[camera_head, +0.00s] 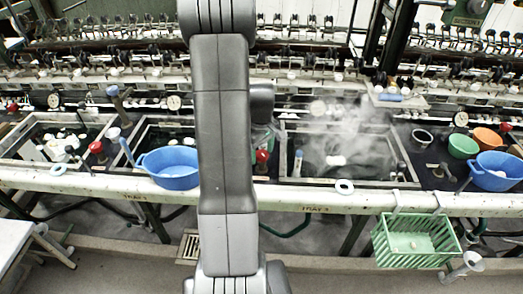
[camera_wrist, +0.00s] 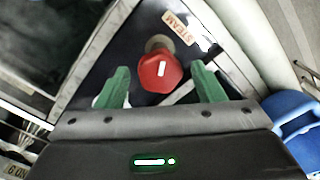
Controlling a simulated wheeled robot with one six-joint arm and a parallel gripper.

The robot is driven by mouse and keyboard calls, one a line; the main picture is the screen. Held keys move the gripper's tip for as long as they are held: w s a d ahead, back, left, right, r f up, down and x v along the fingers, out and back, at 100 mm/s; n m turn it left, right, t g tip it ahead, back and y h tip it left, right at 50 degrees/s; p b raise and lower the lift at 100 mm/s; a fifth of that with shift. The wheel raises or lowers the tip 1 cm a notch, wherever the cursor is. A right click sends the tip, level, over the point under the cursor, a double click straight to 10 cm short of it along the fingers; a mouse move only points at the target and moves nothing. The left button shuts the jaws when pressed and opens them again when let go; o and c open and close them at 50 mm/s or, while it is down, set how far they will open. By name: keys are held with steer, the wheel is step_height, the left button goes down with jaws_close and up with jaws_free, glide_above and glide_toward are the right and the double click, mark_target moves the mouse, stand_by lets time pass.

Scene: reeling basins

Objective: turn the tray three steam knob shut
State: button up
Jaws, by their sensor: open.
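The red steam knob (camera_wrist: 160,72) is a faceted cap with a white mark on top, and a STEAM label (camera_wrist: 181,27) lies beside it in the wrist view. In the head view a red knob (camera_head: 262,157) shows just right of my arm, by the left end of the steaming basin above the TRAY 3 label (camera_head: 315,209). My gripper (camera_wrist: 161,80) is open, its two green fingers on either side of the knob with gaps to both. I cannot tell whether the fingertips are down at knob height. In the head view my arm hides most of the gripper.
A blue bowl (camera_head: 170,167) stands left of my arm and a blue shape (camera_wrist: 296,115) shows at the wrist view's right edge. Steam rises over the tray three basin (camera_head: 283,150). A green basket (camera_head: 402,252) hangs on the front rail (camera_head: 370,199). Another red knob (camera_head: 96,147) is further left.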

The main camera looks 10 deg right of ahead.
steer(key=c, duration=1)
steer(key=shift+o, duration=0.2)
steer(key=shift+m, duration=0.3)
steer(key=shift+f+m+b, duration=0.1)
steer(key=shift+m+b, duration=0.6)
steer(key=shift+m, duration=0.4)
steer(key=shift+m+b, duration=0.55)
steer(key=shift+m, duration=1.25)
steer(key=o, duration=1)
steer(key=shift+c, duration=0.2)
